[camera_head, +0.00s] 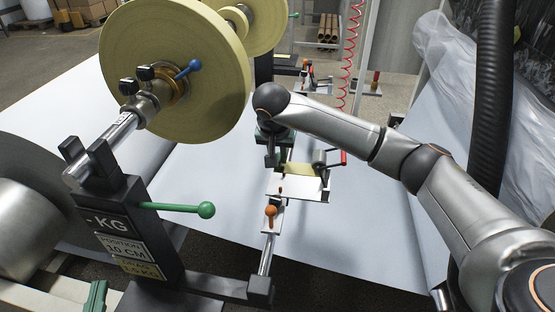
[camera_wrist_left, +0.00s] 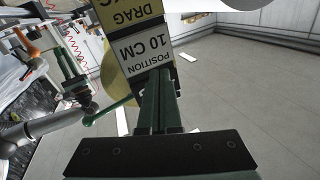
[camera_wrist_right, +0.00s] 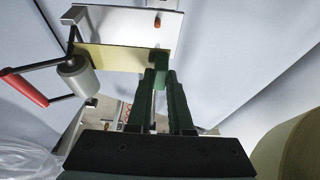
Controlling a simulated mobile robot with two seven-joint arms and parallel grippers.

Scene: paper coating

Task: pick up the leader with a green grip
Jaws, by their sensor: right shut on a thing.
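The leader is a yellow strip (camera_wrist_right: 115,57) with a green grip (camera_wrist_right: 161,63) at its end, seen in the right wrist view. It lies across a white plate (camera_wrist_right: 130,22). My right gripper (camera_wrist_right: 160,75) is shut on the green grip, with a finger on each side. In the head view the yellow strip (camera_head: 298,169) shows beside my right gripper (camera_head: 272,160), whose arm partly covers the area. My left gripper (camera_wrist_left: 156,72) appears shut and empty, in front of the stand's labels. In the head view part of it (camera_head: 97,297) shows at the bottom left.
A large yellow roll (camera_head: 180,65) sits on a shaft at the upper left. A black stand (camera_head: 125,225) with a green-knobbed lever (camera_head: 205,210) is below it. A roller with a red handle (camera_wrist_right: 25,90) is beside the plate. An orange knob (camera_head: 270,211) stands on the rail.

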